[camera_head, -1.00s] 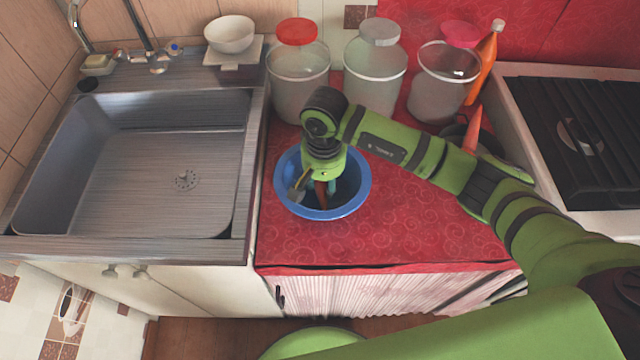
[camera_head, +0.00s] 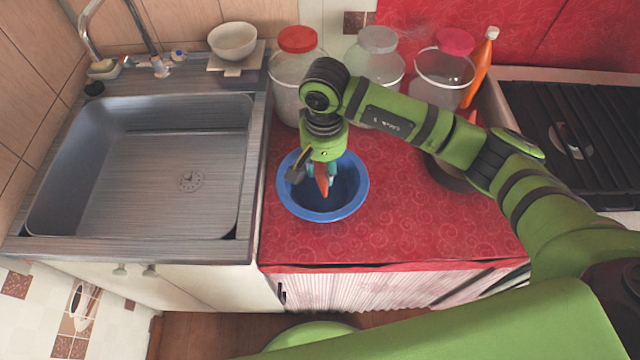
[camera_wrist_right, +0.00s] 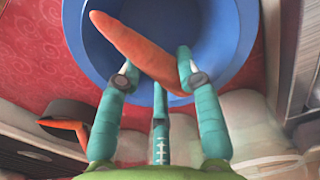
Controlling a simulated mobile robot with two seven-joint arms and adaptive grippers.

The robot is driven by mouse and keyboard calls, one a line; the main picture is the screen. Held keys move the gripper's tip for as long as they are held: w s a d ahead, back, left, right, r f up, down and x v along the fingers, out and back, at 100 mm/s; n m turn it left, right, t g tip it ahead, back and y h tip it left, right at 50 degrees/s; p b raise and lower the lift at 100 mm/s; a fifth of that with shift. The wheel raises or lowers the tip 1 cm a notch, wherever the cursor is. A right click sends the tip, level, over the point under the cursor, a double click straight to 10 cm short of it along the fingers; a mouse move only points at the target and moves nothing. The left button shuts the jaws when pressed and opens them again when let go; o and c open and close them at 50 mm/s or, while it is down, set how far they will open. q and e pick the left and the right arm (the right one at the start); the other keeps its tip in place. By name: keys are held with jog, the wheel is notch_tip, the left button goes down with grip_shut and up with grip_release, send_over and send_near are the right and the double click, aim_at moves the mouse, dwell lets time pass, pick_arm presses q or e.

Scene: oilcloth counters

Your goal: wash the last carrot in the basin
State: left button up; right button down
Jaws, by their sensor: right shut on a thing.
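The blue basin (camera_head: 347,207) stands on the red oilcloth, right of the sink. My right gripper (camera_head: 320,178) points down over the basin and is shut on an orange carrot (camera_head: 324,182). In the right wrist view, the carrot (camera_wrist_right: 130,42) lies slantwise across the teal fingers of my right gripper (camera_wrist_right: 155,64), its narrower end toward the upper left. The basin (camera_wrist_right: 80,25) is behind it. The basin's inside looks dark blue; I cannot tell the water level. My left gripper is not in view.
A dark pan (camera_head: 452,178), partly behind my right arm, holds something orange, also visible in the right wrist view (camera_wrist_right: 72,127). Lidded jars (camera_head: 296,75) and an orange bottle (camera_head: 482,70) line the back. A metal sink (camera_head: 190,150) is left, a stove (camera_head: 570,130) right.

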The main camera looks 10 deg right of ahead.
aim_at(323, 168)
jog(key=shift+r+p, duration=0.65)
jog(key=shift+r, duration=1.2)
dwell(0.7)
jog(key=shift+r+p, duration=0.6)
jog(key=shift+r, duration=1.4)
